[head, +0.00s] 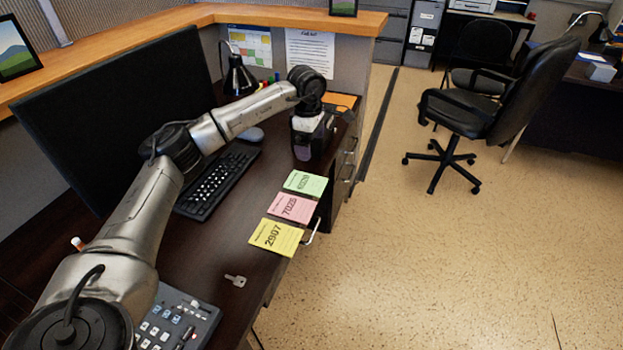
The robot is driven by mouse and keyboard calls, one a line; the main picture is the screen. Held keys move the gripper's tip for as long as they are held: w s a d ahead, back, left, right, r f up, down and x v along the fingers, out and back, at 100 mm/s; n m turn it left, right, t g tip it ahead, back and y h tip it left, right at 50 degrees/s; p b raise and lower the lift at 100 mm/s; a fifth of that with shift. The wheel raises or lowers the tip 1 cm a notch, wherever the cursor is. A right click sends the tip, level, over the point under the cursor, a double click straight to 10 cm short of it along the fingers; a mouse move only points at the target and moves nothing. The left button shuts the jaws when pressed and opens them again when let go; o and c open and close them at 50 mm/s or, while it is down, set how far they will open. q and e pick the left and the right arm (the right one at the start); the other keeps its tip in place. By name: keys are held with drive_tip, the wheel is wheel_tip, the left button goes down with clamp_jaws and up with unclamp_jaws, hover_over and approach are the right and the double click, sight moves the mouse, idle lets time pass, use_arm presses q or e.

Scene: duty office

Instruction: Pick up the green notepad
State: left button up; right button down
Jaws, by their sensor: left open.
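The green notepad (305,184) lies flat on the dark desk near its right edge, at the far end of a row of notepads. A pink notepad (292,207) lies just nearer than it, and a yellow notepad (276,236) nearer still. My left gripper (303,155) points down above the desk, just beyond the green notepad and apart from it in the picture. It is open, with nothing seen in it; its fingertips are small and dark. The green notepad is in plain view. My right gripper is not in view.
A keyboard (217,184), mouse (251,134) and large monitor (120,110) stand left of the notepads. A key (236,280) and a desk phone (178,322) lie nearer. A black lamp (238,76) stands at the back. Right of the desk is open floor (430,260) and an office chair (500,100).

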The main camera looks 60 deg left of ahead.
use_arm(q)
wheel_tip(320, 180, down, 2)
drive_tip(key=a+f+b, duration=0.1)
drive_tip(key=b, duration=0.3)
hover_over(306, 183)
wheel_tip(306, 183, down, 5)
drive_tip(key=shift+s+r, duration=0.1)
drive_tip(key=shift+s, duration=0.05)
drive_tip(key=shift+f, duration=0.65)
wheel_tip(306, 183, down, 5)
drive_tip(key=b, duration=0.4)
drive_tip(key=c, duration=0.6)
